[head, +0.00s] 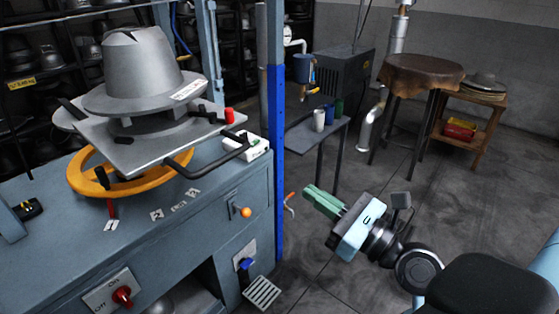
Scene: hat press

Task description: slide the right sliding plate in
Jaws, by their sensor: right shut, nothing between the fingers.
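A grey sliding plate (150,147) sticks out over the front of the blue hat press in the head view. It carries a grey metal hat form (137,60) with a wide brim. A black bar handle (207,160) runs along the plate's right front side. I cannot tell how far the plate is from its slid-in position. My right gripper (312,194) has green fingers and is shut and empty. It is in the air to the right of the press, apart from the plate and handle. My left gripper is not in view.
An orange ring wheel (85,180) lies under the plate. A blue post (278,150) stands between the press and my right gripper. The press's blue cabinet (160,245) has a lever with an orange knob (246,212) and a pedal (262,292). Open floor lies at the right.

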